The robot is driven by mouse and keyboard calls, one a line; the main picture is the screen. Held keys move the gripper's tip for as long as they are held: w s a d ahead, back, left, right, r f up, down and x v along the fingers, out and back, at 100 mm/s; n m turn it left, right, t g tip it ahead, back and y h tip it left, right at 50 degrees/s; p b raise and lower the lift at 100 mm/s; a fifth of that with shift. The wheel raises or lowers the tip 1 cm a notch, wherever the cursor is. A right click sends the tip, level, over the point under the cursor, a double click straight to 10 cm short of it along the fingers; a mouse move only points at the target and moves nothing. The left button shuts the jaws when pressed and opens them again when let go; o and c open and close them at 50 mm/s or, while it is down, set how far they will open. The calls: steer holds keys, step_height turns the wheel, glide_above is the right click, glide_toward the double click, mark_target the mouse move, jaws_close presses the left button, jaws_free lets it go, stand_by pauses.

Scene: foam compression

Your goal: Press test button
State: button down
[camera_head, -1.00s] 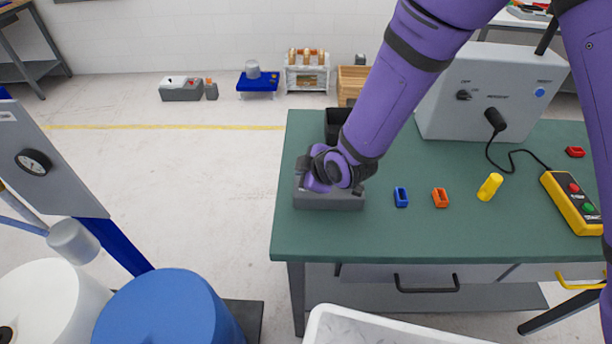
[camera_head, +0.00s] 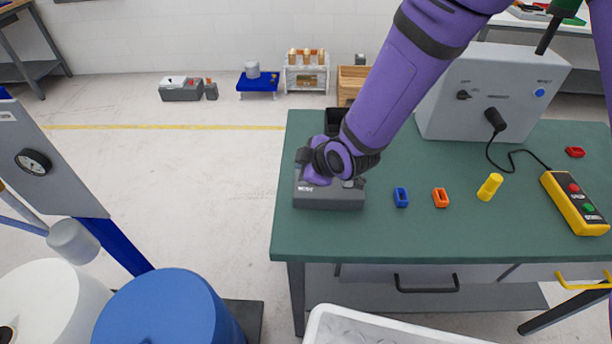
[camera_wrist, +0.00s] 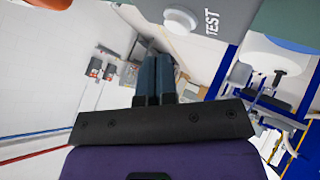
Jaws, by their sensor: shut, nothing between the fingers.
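A round white button (camera_wrist: 180,20) beside the word TEST shows on a grey surface (camera_wrist: 225,12) at the top edge of the wrist view. My gripper (camera_wrist: 153,62) is shut and empty, its two dark fingers side by side below the button in that picture and apart from it there. In the head view a dark grey box (camera_head: 330,200) with small white lettering sits at the left of the green bench. My purple wrist is over this box and hides much of its top. The fingertips and button cannot be made out there.
The green bench (camera_head: 420,235) also holds a black bin (camera_head: 337,118) behind my wrist, a blue block (camera_head: 401,197), an orange block (camera_head: 440,198), a yellow cylinder (camera_head: 490,187), a yellow pendant (camera_head: 575,203) and a large grey control box (camera_head: 490,95). The bench front is clear.

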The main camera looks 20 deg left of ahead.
steer(key=shift+r, duration=2.3)
steer(key=shift+d+r, duration=0.1)
steer(key=w+d+r+m+t+h, duration=0.15)
steer(key=d+r+m, duration=0.35)
steer(key=d+r, duration=0.65)
steer(key=d+r+m+h, duration=0.3)
steer(key=d+r+m, duration=0.35)
steer(key=d, duration=0.85)
steer(key=s+d+r+m+h, duration=0.1)
steer(key=s+d+r+m, duration=0.3)
steer(key=s+d, duration=0.5)
steer(key=s+d+r+m+g+h, duration=0.1)
steer(key=s+d+r+m, duration=0.3)
steer(key=s+d, duration=0.5)
steer(key=shift+s+r+h, duration=0.2)
steer(key=shift+s+h, duration=0.35)
steer(key=shift+s, duration=0.25)
